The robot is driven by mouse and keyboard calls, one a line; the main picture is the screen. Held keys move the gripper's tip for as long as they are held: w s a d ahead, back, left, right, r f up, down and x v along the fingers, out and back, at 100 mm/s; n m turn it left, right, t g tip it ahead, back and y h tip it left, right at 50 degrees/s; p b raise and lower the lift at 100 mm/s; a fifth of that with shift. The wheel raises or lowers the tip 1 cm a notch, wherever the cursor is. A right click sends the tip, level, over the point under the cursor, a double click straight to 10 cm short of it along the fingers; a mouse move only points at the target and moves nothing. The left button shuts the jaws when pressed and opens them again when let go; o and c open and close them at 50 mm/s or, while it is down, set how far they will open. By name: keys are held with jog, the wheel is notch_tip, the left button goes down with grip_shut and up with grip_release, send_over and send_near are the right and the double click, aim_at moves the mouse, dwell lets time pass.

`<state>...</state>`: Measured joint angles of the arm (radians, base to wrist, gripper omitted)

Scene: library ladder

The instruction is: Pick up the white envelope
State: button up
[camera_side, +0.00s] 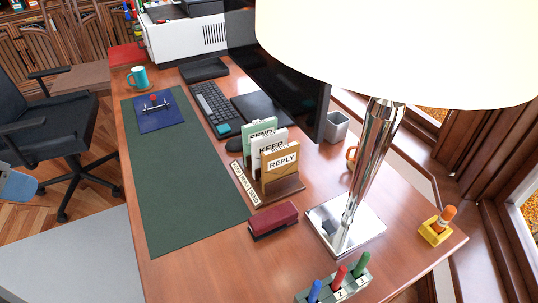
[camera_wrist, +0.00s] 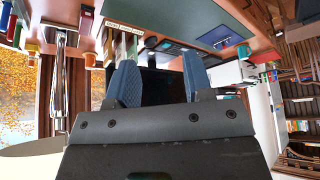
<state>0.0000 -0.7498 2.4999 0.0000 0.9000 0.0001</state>
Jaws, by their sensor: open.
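A wooden letter sorter (camera_side: 281,194) stands on the desk in the side view, with a row of small labels along its left edge. It holds upright pieces: a green one marked SEND (camera_side: 259,136), a white one marked KEEP (camera_side: 267,160) and a tan one marked REPLY (camera_side: 284,162). The white piece is the only white envelope-like thing I can make out; the tan one partly hides it. In the wrist view, which is upside down, my gripper (camera_wrist: 159,70) has its two blue fingers spread, with nothing between them. The sorter shows beyond the left finger.
A tall chrome lamp (camera_side: 363,175) with a wide white shade stands right of the sorter. A dark red stapler (camera_side: 273,221) lies in front. A pen stand (camera_side: 333,289) is at the near edge. The monitor (camera_side: 283,80) and keyboard (camera_side: 211,103) are behind. The green desk mat (camera_side: 170,180) is mostly clear.

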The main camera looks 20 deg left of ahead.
jog(key=w+d+r+m+h, duration=0.1)
jog(key=w+d+r+m, duration=0.2)
jog(key=w, duration=0.8)
jog(key=m+g+h, duration=0.2)
jog(key=m, duration=0.4)
send_over(258, 147)
jog(key=s+a, duration=0.4)
notch_tip(258, 147, down, 13)
jog(key=x, duration=0.8)
jog(key=shift+d+f, duration=0.1)
jog(key=shift+f, duration=0.1)
jog(key=shift+w+x, duration=0.15)
jog(key=shift+x, duration=1.4)
jog(key=shift+w+x, duration=0.15)
jog(key=shift+x, duration=1.35)
jog(key=shift+r, duration=0.1)
grip_shut()
